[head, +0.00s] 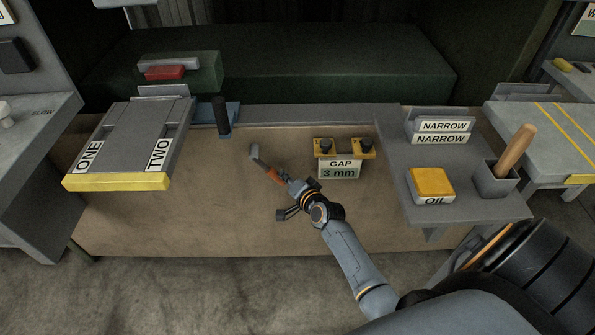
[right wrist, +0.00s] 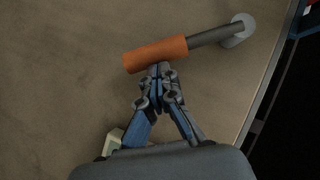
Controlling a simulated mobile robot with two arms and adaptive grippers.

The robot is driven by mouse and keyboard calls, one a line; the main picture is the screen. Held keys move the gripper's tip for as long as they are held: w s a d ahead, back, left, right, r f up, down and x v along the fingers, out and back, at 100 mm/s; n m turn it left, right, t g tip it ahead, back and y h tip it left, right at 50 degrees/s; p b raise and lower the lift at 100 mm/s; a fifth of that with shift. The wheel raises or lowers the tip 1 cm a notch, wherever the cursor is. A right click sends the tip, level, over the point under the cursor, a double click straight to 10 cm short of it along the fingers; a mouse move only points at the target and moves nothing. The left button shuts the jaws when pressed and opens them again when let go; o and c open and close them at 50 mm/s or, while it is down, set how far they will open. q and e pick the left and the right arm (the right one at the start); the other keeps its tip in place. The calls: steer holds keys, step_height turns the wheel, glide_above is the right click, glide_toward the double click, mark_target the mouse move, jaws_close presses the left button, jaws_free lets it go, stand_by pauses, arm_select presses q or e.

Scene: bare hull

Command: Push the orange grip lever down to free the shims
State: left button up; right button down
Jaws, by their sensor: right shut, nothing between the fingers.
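The lever has an orange grip (head: 272,174) on a grey rod, which runs up and left to a pale round pivot (head: 255,153) on the brown panel face. In the right wrist view the orange grip (right wrist: 155,54) lies across just beyond the fingertips, tilted slightly, with the pivot (right wrist: 238,30) at upper right. My right gripper (head: 284,181) is shut and empty, its tips (right wrist: 158,72) at the lower edge of the grip, touching or nearly so. I cannot tell which parts are the shims. My left gripper is out of view.
A yellow bracket (head: 345,148) with a "GAP 3 mm" sign (head: 339,169) sticks out right of the lever. A dark upright post (head: 221,116) stands above left. Side shelves hold a yellow oil pad (head: 431,183) and a wooden-handled tool (head: 516,149). The panel below the lever is bare.

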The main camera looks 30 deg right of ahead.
steer(key=shift+w+a+f+b, duration=0.15)
steer(key=shift+a+f+b, duration=0.05)
steer(key=shift+f, duration=0.3)
steer(key=shift+w+a+f+b, duration=0.15)
steer(key=shift+a+f, duration=0.05)
steer(key=shift+f, duration=0.25)
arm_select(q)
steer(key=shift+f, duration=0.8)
arm_select(e)
steer(key=a, duration=0.1)
steer(key=w+a+f, duration=0.1)
steer(key=a, duration=0.1)
steer(key=shift+w+f, duration=0.25)
steer(key=shift+f, duration=0.05)
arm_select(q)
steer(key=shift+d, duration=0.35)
arm_select(e)
steer(key=shift+d, duration=0.15)
